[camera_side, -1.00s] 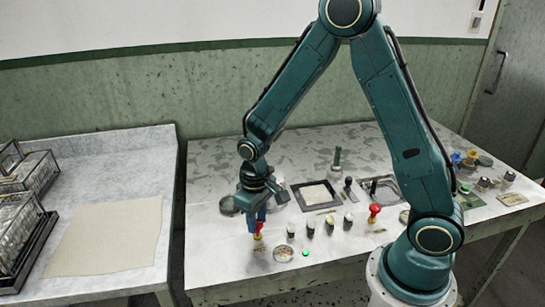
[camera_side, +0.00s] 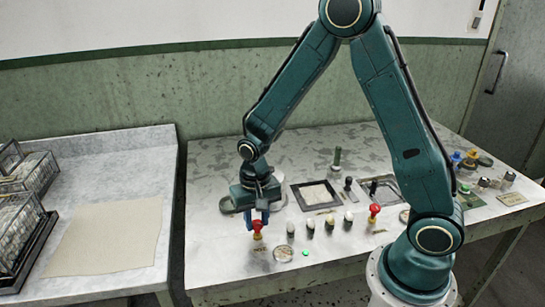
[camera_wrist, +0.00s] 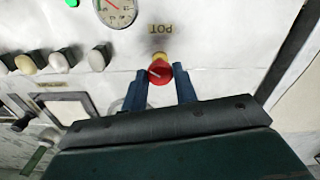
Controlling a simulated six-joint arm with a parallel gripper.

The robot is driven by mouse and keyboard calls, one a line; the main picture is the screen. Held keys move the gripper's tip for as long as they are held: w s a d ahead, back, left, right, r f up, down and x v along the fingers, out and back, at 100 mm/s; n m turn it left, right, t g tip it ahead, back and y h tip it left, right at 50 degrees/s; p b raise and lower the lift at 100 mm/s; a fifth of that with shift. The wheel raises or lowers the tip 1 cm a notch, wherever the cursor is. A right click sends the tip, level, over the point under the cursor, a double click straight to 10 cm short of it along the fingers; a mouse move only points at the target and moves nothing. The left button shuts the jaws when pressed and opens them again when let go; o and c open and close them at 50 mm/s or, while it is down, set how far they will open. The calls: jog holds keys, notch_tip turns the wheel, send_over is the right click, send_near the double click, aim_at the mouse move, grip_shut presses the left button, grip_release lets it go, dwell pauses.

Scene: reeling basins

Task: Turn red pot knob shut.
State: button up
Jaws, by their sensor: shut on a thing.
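The red pot knob (camera_side: 257,229) stands on a yellow base at the near left of the metal bench. It also shows in the wrist view (camera_wrist: 160,76), beside a printed POT label (camera_wrist: 160,29), with a pale pointer line slanting across its top. My gripper (camera_side: 257,221) points down over it. In the wrist view my gripper's blue fingers (camera_wrist: 160,70) stand on either side of the knob, shut on it. The knob's lower part is partly hidden.
A round gauge (camera_side: 283,254) and a lit green lamp (camera_side: 305,253) lie right of the knob. Several pale-topped knobs (camera_side: 329,225) stand in a row, then another red knob (camera_side: 375,211). The bench's left edge is close, with a gap before the side table (camera_side: 150,150).

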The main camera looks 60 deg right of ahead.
aim_at(258, 223)
jog(key=m, duration=0.5)
jog(key=shift+m, duration=0.3)
jog(key=m, duration=0.5)
jog(key=shift+m, duration=0.3)
jog(key=o, duration=1)
jog(key=shift+c, duration=0.2)
jog(key=shift+r, duration=0.15)
notch_tip(258, 223, up, 14)
jog(key=shift+s, duration=0.1)
